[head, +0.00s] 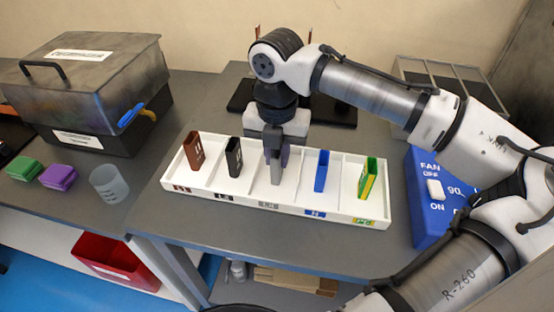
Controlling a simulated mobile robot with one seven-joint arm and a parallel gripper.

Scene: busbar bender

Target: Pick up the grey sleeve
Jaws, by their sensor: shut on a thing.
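The grey sleeve (275,172) is in the middle compartment of the white tray (275,209), upright, partly hidden by my gripper. My gripper (276,153) points down over that compartment and is shut on the top of the grey sleeve. I cannot tell whether the sleeve's lower end touches the tray floor.
The tray also holds a brown sleeve (194,152), a black sleeve (234,157), a blue sleeve (321,171) and a green-yellow sleeve (368,178). A blue box with a switch (428,202) stands right. A beaker (109,184) and a dark lidded case (84,90) stand left.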

